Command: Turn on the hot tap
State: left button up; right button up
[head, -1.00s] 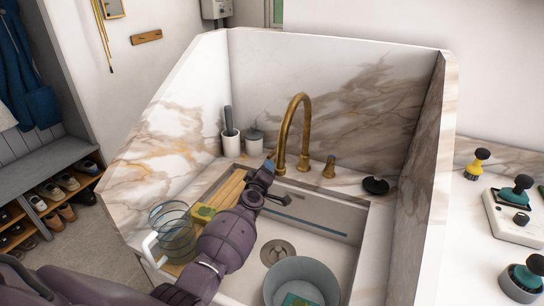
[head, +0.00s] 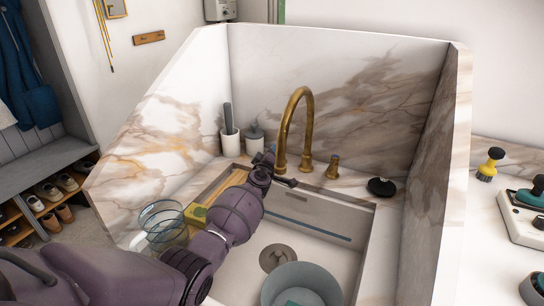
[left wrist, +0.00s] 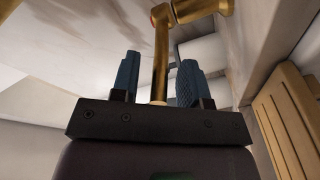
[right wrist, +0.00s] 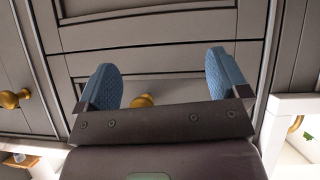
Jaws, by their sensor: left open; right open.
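The brass tap has a tall curved spout (head: 287,115) at the back of the sink and a short brass handle (head: 333,167) to its right. My left gripper (head: 275,168) is open just left of the spout base and hides what is behind it. In the left wrist view, a brass post (left wrist: 161,60) with a sideways brass arm (left wrist: 200,8) at its top shows between the two blue fingertips. I cannot tell whether the fingers touch it. My right gripper (right wrist: 162,80) is open and empty, facing a grey drawer front with a brass knob (right wrist: 142,101).
The sink (head: 325,212) holds a grey bowl (head: 292,282). A white cup (head: 230,143), grey-lidded pot (head: 254,140) and black dish (head: 381,187) stand on the ledge.

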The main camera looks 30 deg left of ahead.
pick_arm(q)
grip_shut()
jog(key=shift+a+f+m+h+b, duration=0.1)
jog(key=shift+a+m+h+b, duration=0.35)
jog(key=shift+h, duration=0.35)
grip_release()
